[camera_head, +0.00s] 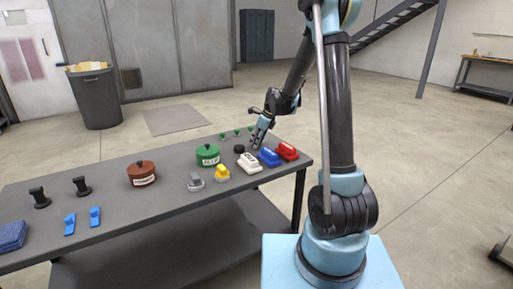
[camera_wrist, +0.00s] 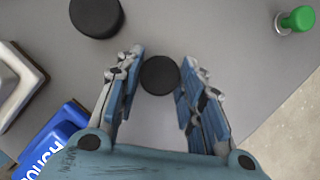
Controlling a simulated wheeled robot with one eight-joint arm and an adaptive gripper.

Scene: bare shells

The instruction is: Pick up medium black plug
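Two round black plugs lie on the grey table. The smaller one (camera_wrist: 159,76) is between the fingertips of my gripper (camera_wrist: 158,85) in the wrist view, with a gap showing at its right side. The larger one (camera_wrist: 96,14) is at the top left of the wrist view, cut by the edge. A black plug also shows in the head view (camera_head: 239,148), just left of my gripper (camera_head: 259,141). I cannot tell by size alone which is the medium one. My gripper is open, pointing down over the table's right part, its fingers apart.
A green-topped pin (camera_wrist: 297,20) stands to the wrist view's right. A green lidded pot (camera_head: 208,157) is left. The table's edge is near on the right.

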